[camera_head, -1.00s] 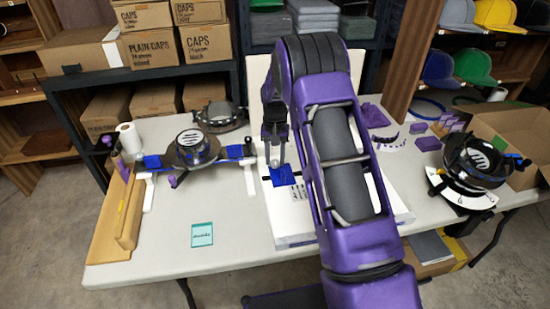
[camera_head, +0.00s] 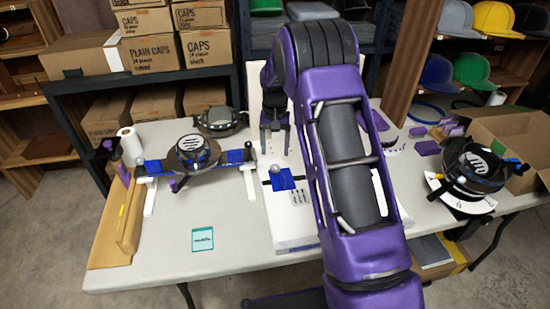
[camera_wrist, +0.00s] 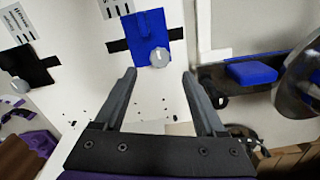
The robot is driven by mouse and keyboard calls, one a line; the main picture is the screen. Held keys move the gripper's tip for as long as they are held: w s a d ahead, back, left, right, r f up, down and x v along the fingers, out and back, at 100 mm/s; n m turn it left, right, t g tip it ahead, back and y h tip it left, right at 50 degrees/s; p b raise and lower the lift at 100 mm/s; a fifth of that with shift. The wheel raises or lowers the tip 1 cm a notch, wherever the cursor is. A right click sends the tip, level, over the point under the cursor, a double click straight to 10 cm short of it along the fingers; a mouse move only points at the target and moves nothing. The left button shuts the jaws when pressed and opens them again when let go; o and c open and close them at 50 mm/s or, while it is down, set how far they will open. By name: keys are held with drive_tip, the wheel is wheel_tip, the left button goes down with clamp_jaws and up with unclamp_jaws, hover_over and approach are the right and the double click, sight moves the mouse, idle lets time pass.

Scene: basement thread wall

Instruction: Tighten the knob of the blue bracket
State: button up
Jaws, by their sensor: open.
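The blue bracket (camera_head: 284,180) is fixed to a white board (camera_head: 285,225) on the table. Its round grey knob (camera_head: 274,169) sits at the bracket's edge. In the wrist view the blue bracket (camera_wrist: 150,32) is at the top centre, with the knob (camera_wrist: 160,58) at its lower end. My gripper (camera_head: 275,143) is open and empty, behind the bracket in the head view. In the wrist view my gripper (camera_wrist: 159,74) has its two fingertips apart, with the knob showing just beyond the gap. The fingers do not appear to touch the knob.
A black bracket (camera_wrist: 30,68) with its own knob (camera_wrist: 20,86) is on the board to the left in the wrist view. A cap-press-like stand (camera_head: 195,155) with blue pads stands left on the table. A teal card (camera_head: 202,239) lies at the front; table around it is clear.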

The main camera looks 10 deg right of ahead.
wheel_tip(320, 180, up, 11)
drive_tip(key=p, duration=0.1)
drive_tip(key=shift+r, duration=0.1)
